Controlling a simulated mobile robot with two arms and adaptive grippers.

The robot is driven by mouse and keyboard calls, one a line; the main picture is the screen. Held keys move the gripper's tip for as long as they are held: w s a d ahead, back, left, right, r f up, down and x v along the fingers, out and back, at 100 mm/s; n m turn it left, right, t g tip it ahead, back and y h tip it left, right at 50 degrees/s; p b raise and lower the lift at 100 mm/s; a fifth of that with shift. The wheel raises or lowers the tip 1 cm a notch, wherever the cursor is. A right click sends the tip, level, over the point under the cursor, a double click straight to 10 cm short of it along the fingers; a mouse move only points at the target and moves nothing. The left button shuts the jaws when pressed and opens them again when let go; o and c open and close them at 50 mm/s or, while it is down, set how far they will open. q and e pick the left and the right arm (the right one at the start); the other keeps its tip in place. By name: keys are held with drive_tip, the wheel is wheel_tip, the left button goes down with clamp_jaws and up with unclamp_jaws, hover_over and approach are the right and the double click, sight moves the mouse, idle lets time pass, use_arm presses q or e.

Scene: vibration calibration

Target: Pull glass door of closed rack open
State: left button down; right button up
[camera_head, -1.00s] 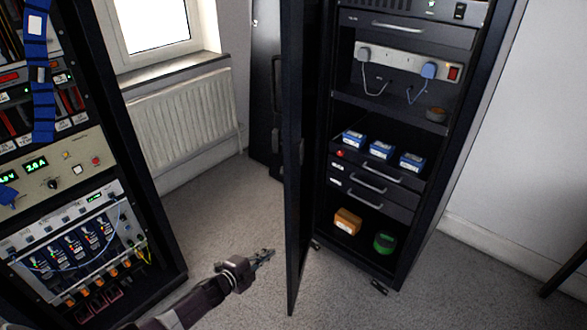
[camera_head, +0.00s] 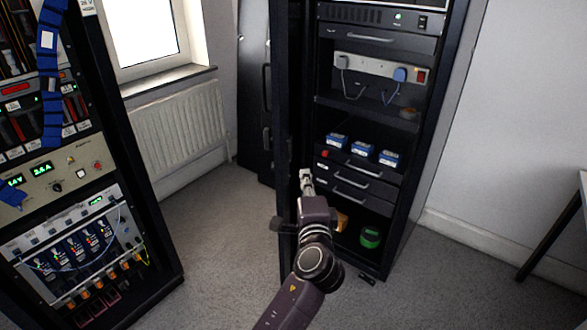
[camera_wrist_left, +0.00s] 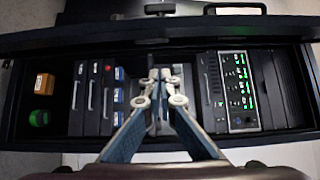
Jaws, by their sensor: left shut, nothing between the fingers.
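The rack (camera_head: 432,150) stands right of centre in the head view with its front open and its shelves showing. Its dark door (camera_head: 285,120) stands swung out at the rack's left side, seen nearly edge-on. Whether it holds glass cannot be seen. My left gripper (camera_head: 306,176) is shut and empty, reaching up in front of the door's inner side and the rack's left edge. In the left wrist view, the shut fingers (camera_wrist_left: 160,80) lie before the open rack, with a long dark frame (camera_wrist_left: 120,35) across the top. My right gripper is not in view.
An instrument rack (camera_head: 60,190) with a blue strap stands at left. A radiator (camera_head: 180,125) is under the window. Inside the open rack are blue boxes (camera_head: 362,149), drawers and a green roll (camera_head: 370,237). A table (camera_head: 570,225) is at right. Floor between the racks is clear.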

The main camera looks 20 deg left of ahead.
use_arm(q)
drive_tip(key=w+a+p, duration=0.2)
drive_tip(key=w+a, duration=0.5)
drive_tip(key=w, duration=0.1)
drive_tip(key=shift+w+a+p, duration=0.15)
drive_tip(key=shift+w+p, duration=0.15)
drive_tip(key=shift+p, duration=0.05)
drive_tip(key=shift+f, duration=0.15)
